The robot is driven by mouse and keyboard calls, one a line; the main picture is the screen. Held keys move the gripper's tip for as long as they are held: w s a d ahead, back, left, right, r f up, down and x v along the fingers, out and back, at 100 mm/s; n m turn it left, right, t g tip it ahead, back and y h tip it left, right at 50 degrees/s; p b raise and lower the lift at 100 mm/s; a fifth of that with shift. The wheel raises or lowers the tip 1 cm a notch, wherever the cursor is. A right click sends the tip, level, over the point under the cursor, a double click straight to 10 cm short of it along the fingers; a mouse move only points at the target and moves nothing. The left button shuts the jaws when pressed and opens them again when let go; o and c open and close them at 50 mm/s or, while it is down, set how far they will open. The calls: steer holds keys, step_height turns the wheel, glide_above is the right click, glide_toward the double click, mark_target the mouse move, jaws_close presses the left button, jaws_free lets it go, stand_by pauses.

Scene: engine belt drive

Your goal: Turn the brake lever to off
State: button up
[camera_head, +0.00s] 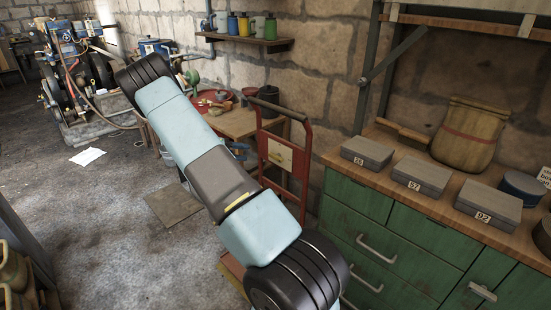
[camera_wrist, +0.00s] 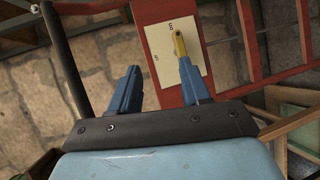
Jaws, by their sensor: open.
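The brake lever (camera_wrist: 180,43) is a short brass-yellow bar on a cream plate (camera_wrist: 158,48) with small dark marks, too small to read surely. The plate is fixed to a red metal frame (camera_wrist: 183,10). The plate also shows in the head view (camera_head: 281,155), on the upright red frame (camera_head: 302,172). My gripper (camera_wrist: 160,70) has two blue fingers, spread apart with nothing between them. The right fingertip lines up with the lever's lower end and partly hides it; I cannot tell whether they touch. My gripper is hidden in the head view.
A green cabinet (camera_head: 372,249) with grey boxes (camera_head: 421,174) on its wooden top stands right of the frame. A wooden table (camera_head: 236,124) is behind my arm. An engine (camera_head: 75,65) stands at the back left. The floor at left is mostly clear.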

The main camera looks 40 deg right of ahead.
mark_target(273, 158)
step_height(273, 158, down, 8)
steer(key=w+d+n+h, duration=0.1)
steer(key=w+d+h, duration=0.1)
steer(key=d+h, duration=0.15)
steer(key=shift+t, duration=0.4)
steer(key=x, duration=1.3)
steer(key=shift+f, duration=0.25)
